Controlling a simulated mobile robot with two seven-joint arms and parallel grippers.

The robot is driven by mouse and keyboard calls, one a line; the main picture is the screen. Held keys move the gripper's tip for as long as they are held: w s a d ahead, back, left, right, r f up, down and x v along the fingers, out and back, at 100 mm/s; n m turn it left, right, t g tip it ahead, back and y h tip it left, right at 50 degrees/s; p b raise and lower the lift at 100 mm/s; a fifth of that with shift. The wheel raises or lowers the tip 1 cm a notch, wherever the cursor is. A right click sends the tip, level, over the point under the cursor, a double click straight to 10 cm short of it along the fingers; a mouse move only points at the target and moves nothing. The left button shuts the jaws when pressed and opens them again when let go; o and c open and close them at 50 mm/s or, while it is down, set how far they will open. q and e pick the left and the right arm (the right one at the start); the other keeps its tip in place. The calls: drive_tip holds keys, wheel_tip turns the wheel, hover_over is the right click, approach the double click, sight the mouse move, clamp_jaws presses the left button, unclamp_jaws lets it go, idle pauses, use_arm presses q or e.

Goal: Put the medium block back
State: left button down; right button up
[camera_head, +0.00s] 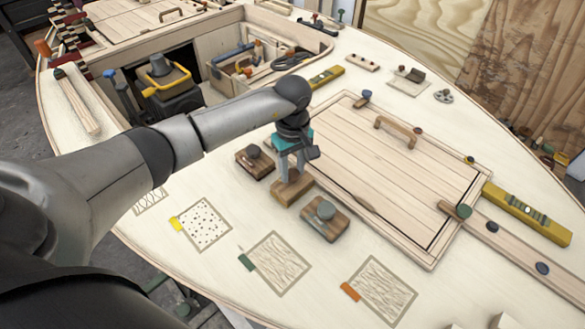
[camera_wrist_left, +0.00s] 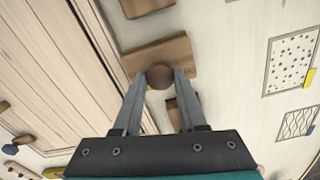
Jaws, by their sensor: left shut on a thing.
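A wooden block (camera_head: 292,191) with a round knob sits below my left gripper (camera_head: 293,176). The left fingers are shut on its brown knob, which shows between them in the left wrist view (camera_wrist_left: 160,75). The block is the middle one of a row of 3 beside the hatch; I cannot tell whether it touches the deck. A darker block with a grey knob (camera_head: 255,161) lies behind it, and a larger one (camera_head: 325,220) lies in front. In the wrist view the front block (camera_wrist_left: 146,7) is cut off at the top, and the rear one is mostly hidden by a finger.
A hatch lid with a handle (camera_head: 395,132) lies right of the blocks. Outlined sample patches, dotted (camera_head: 205,223) and grained (camera_head: 278,263), mark the deck nearer me. A yellow level (camera_head: 527,214) and a wooden strip lie at right. An open compartment (camera_head: 240,68) is behind.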

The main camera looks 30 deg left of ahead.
sight(292, 173)
use_arm(q)
drive_tip(key=shift+c, duration=2.3)
unclamp_jaws()
drive_tip(key=shift+f, duration=0.1)
wheel_tip(292, 173, up, 12)
drive_tip(key=p, duration=0.1)
drive_tip(key=shift+r, duration=0.2)
